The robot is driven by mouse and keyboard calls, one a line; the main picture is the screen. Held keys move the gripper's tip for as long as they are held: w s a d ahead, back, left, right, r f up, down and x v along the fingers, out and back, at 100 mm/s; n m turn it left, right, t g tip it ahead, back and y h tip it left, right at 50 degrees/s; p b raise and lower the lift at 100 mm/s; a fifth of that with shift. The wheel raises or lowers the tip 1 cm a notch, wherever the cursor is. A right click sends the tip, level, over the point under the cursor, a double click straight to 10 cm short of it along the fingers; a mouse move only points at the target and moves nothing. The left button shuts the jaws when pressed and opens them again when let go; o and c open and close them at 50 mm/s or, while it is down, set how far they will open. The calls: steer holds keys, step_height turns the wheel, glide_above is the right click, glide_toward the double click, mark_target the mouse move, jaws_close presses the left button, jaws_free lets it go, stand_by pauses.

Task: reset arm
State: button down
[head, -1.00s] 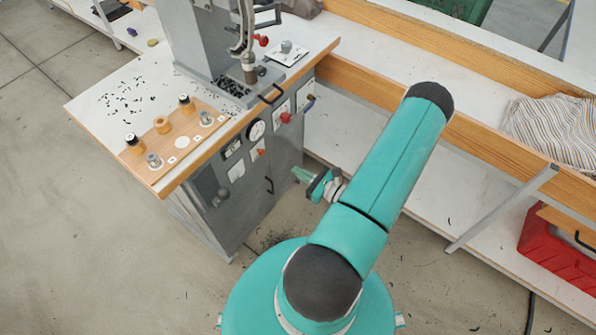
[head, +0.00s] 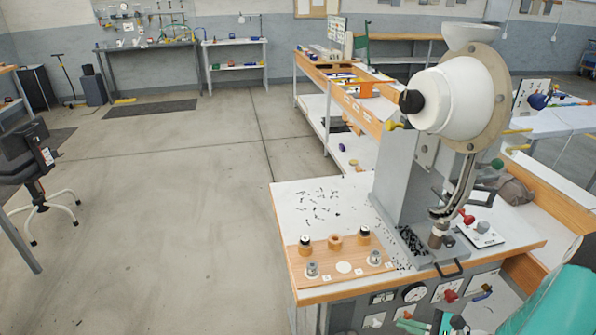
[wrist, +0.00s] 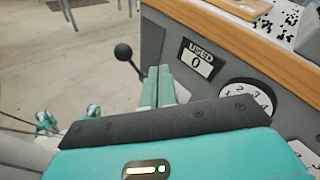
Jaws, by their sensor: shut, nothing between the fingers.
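My gripper (head: 411,326) is at the bottom edge of the head view, in front of the grey cabinet under the eyelet press (head: 398,170). In the wrist view its two teal fingers (wrist: 158,86) lie together, shut and empty. They point toward the cabinet front (wrist: 168,35), beside a "USED 0" counter (wrist: 198,58) and a round dial (wrist: 248,94). I cannot tell how close they are to the panel. My teal arm shows only in part at the lower right of the head view.
A black ball-ended lever (wrist: 123,52) sticks out from the cabinet near my fingers. The wooden board (head: 302,277) with posts and rings lies on the press table (head: 292,205). Black bits are scattered there. A long bench (head: 345,103) runs behind. Open floor (head: 170,230) lies to the left.

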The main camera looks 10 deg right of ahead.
steer(key=s+a+r+n+g+h, duration=0.1)
steer(key=s+a+r+n+h, duration=0.1)
steer(key=a+r+n, duration=0.4)
steer(key=s+a+r+n+g+h, duration=0.2)
steer(key=a+r+n+h, duration=0.3)
steer(key=r, duration=0.8)
steer(key=s+a+r+n+g+h, duration=0.1)
steer(key=s+a+r+n+h, duration=0.2)
steer(key=a+r+n, duration=0.6)
steer(key=shift+s+r+n+g+h, duration=0.3)
steer(key=shift+r+n+h, duration=0.2)
steer(key=shift+n, duration=0.7)
